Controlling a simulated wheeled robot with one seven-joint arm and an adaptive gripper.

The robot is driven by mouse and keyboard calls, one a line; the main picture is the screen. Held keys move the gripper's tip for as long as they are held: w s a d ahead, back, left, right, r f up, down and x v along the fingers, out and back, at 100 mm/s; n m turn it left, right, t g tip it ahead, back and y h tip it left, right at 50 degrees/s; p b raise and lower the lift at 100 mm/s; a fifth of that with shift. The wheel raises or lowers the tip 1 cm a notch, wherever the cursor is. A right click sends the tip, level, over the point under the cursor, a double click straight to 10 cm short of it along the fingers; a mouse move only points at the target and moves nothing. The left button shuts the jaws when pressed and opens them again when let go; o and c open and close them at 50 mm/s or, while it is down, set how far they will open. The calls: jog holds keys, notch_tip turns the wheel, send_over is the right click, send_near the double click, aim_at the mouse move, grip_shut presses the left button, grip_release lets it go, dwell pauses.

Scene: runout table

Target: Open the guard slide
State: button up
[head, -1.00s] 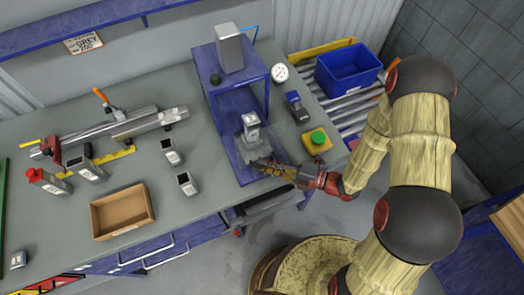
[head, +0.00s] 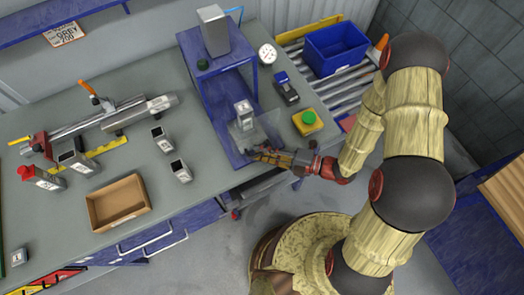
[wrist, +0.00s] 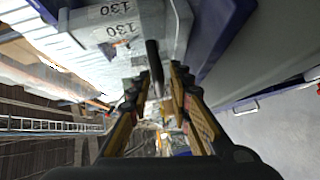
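The blue press frame (head: 190,62) stands on the bench with a grey metal block (head: 244,117) inside it. A clear guard panel (head: 268,127) shows faintly at the front of the frame, beside the block. My gripper (head: 256,153) is at the panel's lower front edge. In the wrist view my gripper (wrist: 158,72) has its two fingers apart, with a dark bar-like handle (wrist: 153,58) reaching between the tips. I cannot see clear contact on either side of the handle. The block with "130" markings (wrist: 110,22) lies beyond it.
A yellow box with a green button (head: 308,121) and a dark blue-topped device (head: 285,87) stand right of the press. A blue bin (head: 336,47) sits on rollers behind. A cardboard box (head: 117,203) and small grey blocks are to the left. Floor is clear in front.

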jog(key=shift+o, duration=0.6)
jog(key=shift+d+r, duration=0.1)
jog(key=shift+d, duration=0.35)
jog(key=v, duration=1.1)
jog(key=shift+s, duration=0.1)
